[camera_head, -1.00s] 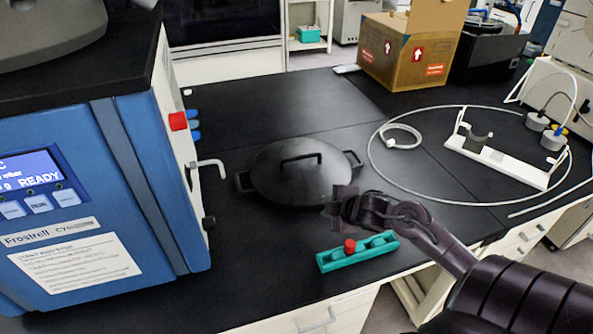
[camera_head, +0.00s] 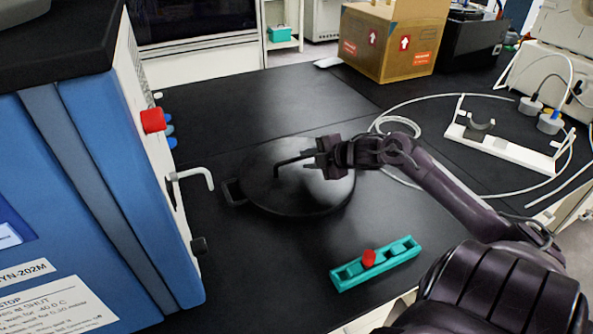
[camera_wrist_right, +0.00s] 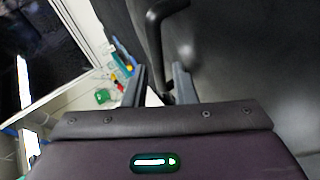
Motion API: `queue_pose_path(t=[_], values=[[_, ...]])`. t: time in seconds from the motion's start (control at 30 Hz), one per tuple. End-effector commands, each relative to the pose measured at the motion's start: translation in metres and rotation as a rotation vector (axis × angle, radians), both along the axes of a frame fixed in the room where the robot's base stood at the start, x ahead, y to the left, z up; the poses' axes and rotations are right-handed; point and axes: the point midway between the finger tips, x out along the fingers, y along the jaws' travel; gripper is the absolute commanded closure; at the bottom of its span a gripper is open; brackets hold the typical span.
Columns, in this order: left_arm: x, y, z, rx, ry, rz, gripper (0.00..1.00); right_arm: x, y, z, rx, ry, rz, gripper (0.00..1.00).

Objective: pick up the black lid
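The black lid (camera_head: 270,192) lies on the dark bench top, round, with a raised bar handle (camera_head: 286,163) across its middle and a side lug at its left. My right gripper (camera_head: 318,160) is over the right part of the lid, at the right end of the bar handle, and hides that part. In the right wrist view my right gripper (camera_wrist_right: 160,88) has its two fingers apart, and the dark handle (camera_wrist_right: 155,35) appears in line with the gap between them. I cannot tell whether they touch it. My left gripper is out of view.
The blue freeze dryer (camera_head: 110,180) with a white hooked lever (camera_head: 195,177) stands close at the left. A teal holder with a red knob (camera_head: 377,264) lies in front. A tube coil, white stand (camera_head: 500,150) and cardboard box (camera_head: 390,45) are behind and right.

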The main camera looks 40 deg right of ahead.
Motion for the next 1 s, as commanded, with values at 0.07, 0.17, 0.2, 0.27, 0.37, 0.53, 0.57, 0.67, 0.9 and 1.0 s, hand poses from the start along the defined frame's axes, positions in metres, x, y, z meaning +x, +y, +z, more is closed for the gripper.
queue_pose_path(t=[0.07, 0.17, 0.2, 0.27, 0.37, 0.53, 0.57, 0.67, 0.9, 1.0], values=[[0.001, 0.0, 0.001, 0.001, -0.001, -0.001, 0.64, 0.008, 0.0, -0.002, 0.0, -0.003, -0.002, 0.76], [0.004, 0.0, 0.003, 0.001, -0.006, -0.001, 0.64, 0.019, 0.001, -0.007, 0.002, -0.004, -0.002, 0.76], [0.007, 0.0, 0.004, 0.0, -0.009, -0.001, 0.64, 0.024, 0.002, -0.009, 0.001, -0.003, -0.002, 0.76], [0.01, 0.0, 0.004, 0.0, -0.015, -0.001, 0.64, 0.029, 0.002, -0.014, 0.003, -0.003, -0.004, 0.76], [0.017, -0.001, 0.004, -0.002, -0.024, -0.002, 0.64, 0.037, 0.003, -0.019, 0.001, -0.002, -0.003, 0.76], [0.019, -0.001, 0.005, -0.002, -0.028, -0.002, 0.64, 0.041, 0.005, -0.023, -0.001, 0.0, -0.002, 0.76], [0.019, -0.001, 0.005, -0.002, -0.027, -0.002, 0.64, 0.041, 0.005, -0.023, -0.001, 0.0, -0.002, 0.76], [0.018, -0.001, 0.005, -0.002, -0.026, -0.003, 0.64, 0.041, 0.005, -0.023, -0.001, 0.0, -0.002, 0.76], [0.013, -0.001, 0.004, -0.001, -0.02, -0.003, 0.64, 0.041, 0.005, -0.023, -0.001, 0.0, -0.002, 0.99], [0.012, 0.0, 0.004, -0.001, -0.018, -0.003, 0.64, 0.041, 0.005, -0.023, -0.001, 0.0, -0.002, 1.0]])
